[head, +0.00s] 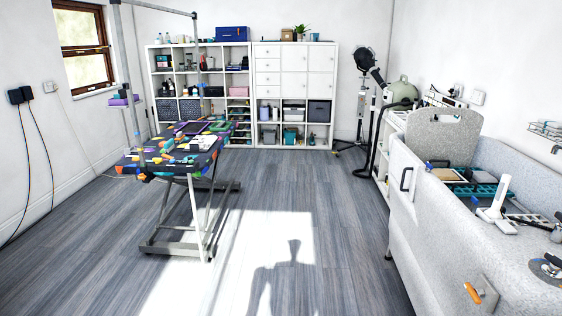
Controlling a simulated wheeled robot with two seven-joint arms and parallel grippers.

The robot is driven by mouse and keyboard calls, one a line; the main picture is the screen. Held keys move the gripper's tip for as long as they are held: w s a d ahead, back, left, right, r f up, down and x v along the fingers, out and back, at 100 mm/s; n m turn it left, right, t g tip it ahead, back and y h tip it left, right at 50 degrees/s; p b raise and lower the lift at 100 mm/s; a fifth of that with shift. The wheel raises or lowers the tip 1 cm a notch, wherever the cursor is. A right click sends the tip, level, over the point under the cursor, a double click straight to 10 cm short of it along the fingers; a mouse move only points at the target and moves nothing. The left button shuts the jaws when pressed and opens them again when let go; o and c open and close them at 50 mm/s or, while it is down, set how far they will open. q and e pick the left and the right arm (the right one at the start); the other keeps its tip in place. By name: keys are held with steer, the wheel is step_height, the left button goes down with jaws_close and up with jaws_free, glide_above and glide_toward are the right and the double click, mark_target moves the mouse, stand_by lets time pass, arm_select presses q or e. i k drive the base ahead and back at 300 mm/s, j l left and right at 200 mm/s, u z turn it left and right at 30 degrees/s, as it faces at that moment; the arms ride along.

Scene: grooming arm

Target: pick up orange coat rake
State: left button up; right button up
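I cannot make out an orange coat rake for certain. The grooming table (142,163) at the left has a multicoloured patterned top with several small tools and items on it, too small to tell apart. Some orange shows there, but I cannot tell whether it is a tool or the pattern. A small orange handle-like piece (474,293) sits at a pale plate on the front of the grey tub at the lower right; I cannot tell what it is. Neither of my grippers is in view.
The grey tub (420,215) fills the right side, with trays and a white tool (495,200) on top. White shelves (262,64) stand at the back wall. A dryer on a stand (364,62) is at the back right. The wooden floor (330,200) between is clear.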

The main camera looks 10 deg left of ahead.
mark_target(180, 135)
steer(key=i, duration=2.3)
steer(key=i+l, duration=0.15)
steer(key=i, duration=2.1)
steer(key=i+j+u, duration=0.05)
steer(key=j, duration=0.1)
